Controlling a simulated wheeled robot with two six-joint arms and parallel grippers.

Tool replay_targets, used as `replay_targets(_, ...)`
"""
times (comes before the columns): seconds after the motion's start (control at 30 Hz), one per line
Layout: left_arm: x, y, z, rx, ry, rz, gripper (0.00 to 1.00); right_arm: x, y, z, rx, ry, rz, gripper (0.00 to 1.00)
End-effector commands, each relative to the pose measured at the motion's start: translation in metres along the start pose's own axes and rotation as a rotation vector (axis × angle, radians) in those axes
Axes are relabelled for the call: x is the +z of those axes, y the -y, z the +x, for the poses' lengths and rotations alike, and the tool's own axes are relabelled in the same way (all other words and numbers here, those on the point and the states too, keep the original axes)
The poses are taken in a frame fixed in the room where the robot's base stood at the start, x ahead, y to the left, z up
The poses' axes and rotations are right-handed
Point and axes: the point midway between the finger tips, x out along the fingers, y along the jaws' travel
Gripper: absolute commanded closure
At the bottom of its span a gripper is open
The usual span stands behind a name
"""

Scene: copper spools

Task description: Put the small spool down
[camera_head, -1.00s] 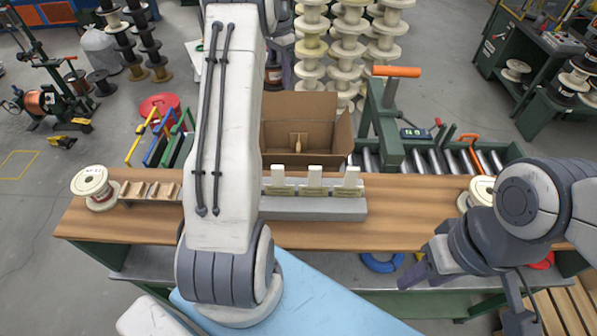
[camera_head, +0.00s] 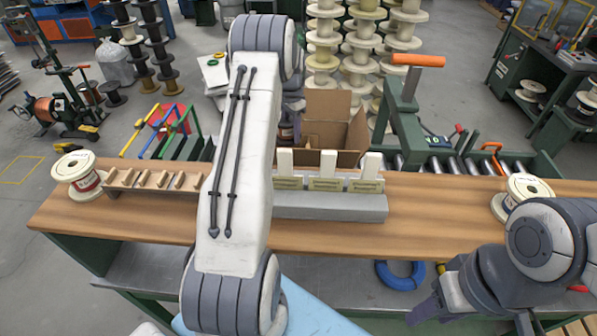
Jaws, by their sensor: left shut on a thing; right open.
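My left arm's white link crosses the middle of the view and covers most of my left gripper. Just right of that link, a dark piece with some red, apparently the small spool (camera_head: 287,128) in my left gripper (camera_head: 291,106), shows in front of the cardboard box's left side. The fingers and most of the spool are hidden. My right gripper (camera_head: 468,312) is low at the right, in front of the table's near edge, open and empty. A white spool with a red label (camera_head: 77,176) stands at the table's left end; another white spool (camera_head: 522,193) stands at the right.
The wooden table (camera_head: 420,225) holds a slotted wooden rack (camera_head: 152,182) and a grey stand (camera_head: 335,207) with three labelled white blocks. The open cardboard box (camera_head: 335,125) and a green roller conveyor (camera_head: 410,140) are behind. Table between stand and right spool is clear.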

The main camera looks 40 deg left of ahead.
Motion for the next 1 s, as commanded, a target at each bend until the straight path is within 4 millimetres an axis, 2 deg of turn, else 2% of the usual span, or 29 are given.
replay_targets(0.1,0.001,-0.001,0.025,0.003,0.003,0.000,1.00,-0.001,0.001,-0.013,0.000,0.000,0.000,0.50)
replay_targets(0.4,0.000,-0.001,0.094,0.001,0.002,0.000,1.00,-0.002,0.002,-0.034,0.000,0.000,-0.004,0.50)
replay_targets(0.5,0.000,0.000,0.107,-0.001,0.000,0.000,1.00,-0.002,0.003,-0.036,0.000,0.000,-0.005,0.50)
replay_targets(0.67,-0.001,0.001,0.118,-0.003,-0.002,0.000,1.00,-0.002,0.003,-0.039,0.000,0.000,-0.005,0.50)
replay_targets(0.9,0.000,0.001,0.149,-0.002,0.000,0.000,1.00,-0.003,0.004,-0.049,0.000,0.000,-0.007,0.50)
replay_targets(1.0,0.000,0.001,0.155,-0.003,-0.001,-0.001,1.00,-0.003,0.004,-0.050,0.000,0.000,-0.007,0.50)
